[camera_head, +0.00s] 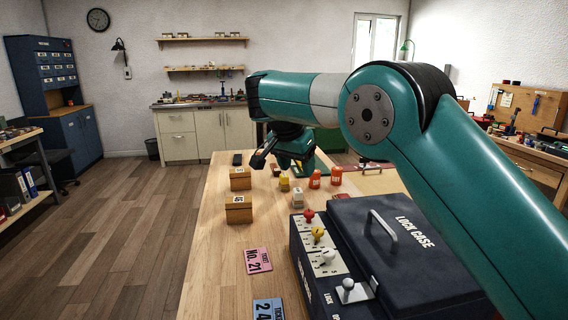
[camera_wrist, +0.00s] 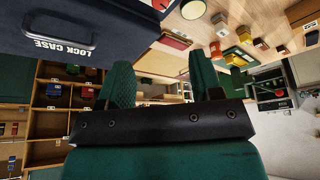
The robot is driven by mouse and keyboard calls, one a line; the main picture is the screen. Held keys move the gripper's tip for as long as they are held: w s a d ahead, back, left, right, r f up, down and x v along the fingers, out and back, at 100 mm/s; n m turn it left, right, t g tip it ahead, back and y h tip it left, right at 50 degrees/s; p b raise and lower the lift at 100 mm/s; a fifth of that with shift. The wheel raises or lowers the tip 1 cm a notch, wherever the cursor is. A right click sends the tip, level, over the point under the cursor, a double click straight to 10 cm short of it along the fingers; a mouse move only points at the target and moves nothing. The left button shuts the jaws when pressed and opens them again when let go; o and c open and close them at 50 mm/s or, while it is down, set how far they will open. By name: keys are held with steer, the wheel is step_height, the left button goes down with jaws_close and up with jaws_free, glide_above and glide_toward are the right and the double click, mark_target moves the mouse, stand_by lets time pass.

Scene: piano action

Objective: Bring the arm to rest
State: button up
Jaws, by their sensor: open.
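My arm is teal and grey and reaches from the right edge across the head view. It bends at a large round joint and stretches left above the wooden table (camera_head: 205,275). My gripper (camera_head: 280,163) hangs at its end over the far part of the table. Its jaws are apart, and I see nothing held between them. In the wrist view my gripper (camera_wrist: 162,88) shows as two separated green fingers on a black bar. The dark lock case (camera_head: 425,268) stands on the table below my arm, apart from the gripper. It also shows in the wrist view (camera_wrist: 110,18), upside down.
Small wooden boxes (camera_head: 239,212) stand along the table's left side. Orange containers (camera_head: 315,180) stand near the gripper. A pink ticket (camera_head: 258,261) and a blue ticket (camera_head: 268,310) lie in front. Coloured knobs (camera_head: 318,234) top the case's left part. The floor (camera_head: 120,240) at left is clear.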

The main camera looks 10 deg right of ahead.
steer(key=s+d+r+n+y, duration=0.1)
steer(key=s+r+n, duration=0.1)
steer(key=s+n, duration=0.35)
steer(key=s+d+r+n+y, duration=0.1)
steer(key=s+d+n+y, duration=0.15)
steer(key=s, duration=0.55)
steer(key=s+a+f+n+g+y, duration=0.1)
steer(key=s+n, duration=0.3)
steer(key=s, duration=0.9)
steer(key=s+a+f+n+g+y, duration=0.2)
steer(key=s+f+n+y, duration=0.1)
steer(key=s, duration=1.1)
steer(key=shift+s+a+n, duration=0.15)
steer(key=shift+s+n, duration=0.05)
steer(key=shift+n, duration=0.4)
steer(key=shift+w+f, duration=0.1)
